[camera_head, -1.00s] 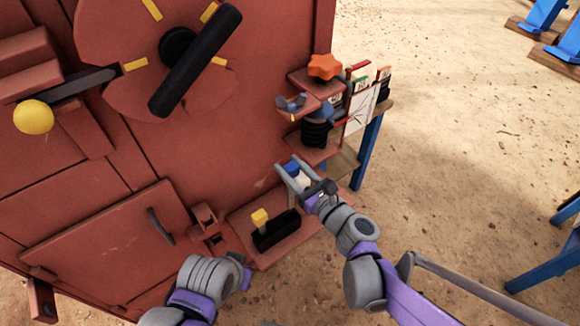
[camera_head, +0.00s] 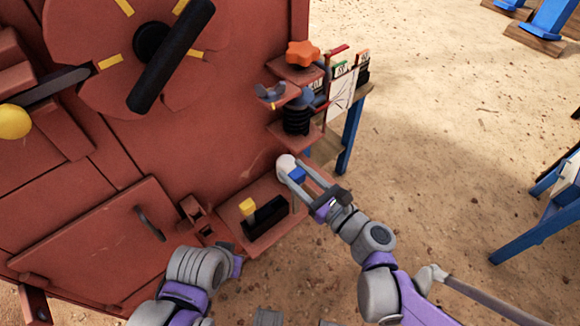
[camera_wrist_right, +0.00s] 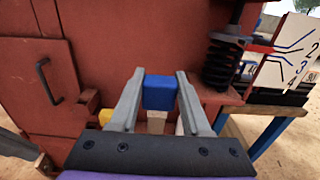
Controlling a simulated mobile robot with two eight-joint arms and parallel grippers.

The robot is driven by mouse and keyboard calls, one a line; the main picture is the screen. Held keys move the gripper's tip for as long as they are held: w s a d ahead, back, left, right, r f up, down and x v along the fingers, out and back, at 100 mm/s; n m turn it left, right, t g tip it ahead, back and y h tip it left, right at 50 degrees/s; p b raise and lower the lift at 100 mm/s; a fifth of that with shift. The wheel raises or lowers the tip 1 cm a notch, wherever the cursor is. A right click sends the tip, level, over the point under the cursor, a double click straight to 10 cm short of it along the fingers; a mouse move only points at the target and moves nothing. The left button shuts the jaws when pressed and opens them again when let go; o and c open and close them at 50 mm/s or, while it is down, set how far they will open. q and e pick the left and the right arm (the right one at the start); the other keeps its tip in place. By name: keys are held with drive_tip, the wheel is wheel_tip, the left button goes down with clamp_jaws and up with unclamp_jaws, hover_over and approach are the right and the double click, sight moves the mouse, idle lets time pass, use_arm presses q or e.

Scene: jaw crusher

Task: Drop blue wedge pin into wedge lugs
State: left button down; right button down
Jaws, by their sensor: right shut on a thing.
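My right gripper (camera_head: 304,180) is shut on the blue wedge pin (camera_head: 297,175), held in the air in front of the red machine. In the right wrist view the pin's blue block (camera_wrist_right: 160,92) sits between the two grey fingers, with a pale part below it. In the head view a rounded white part shows at the fingertips. A small red bracket with two upright lugs (camera_head: 193,210), which look like the wedge lugs, sits beside the lower door, left of the gripper and apart from it. My left arm shows at bottom centre; its fingers cannot be made out.
A red shelf (camera_head: 268,237) carries a black holder (camera_head: 265,218) with a yellow-topped block (camera_head: 247,207). A black spring (camera_head: 297,121) and orange knob (camera_head: 302,53) are on the machine's right edge. The door handle (camera_head: 150,224) sticks out.

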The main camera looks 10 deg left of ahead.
drive_tip(key=shift+v, duration=2.05)
drive_tip(key=shift+w+d+r, duration=0.1)
drive_tip(key=shift+r, duration=0.05)
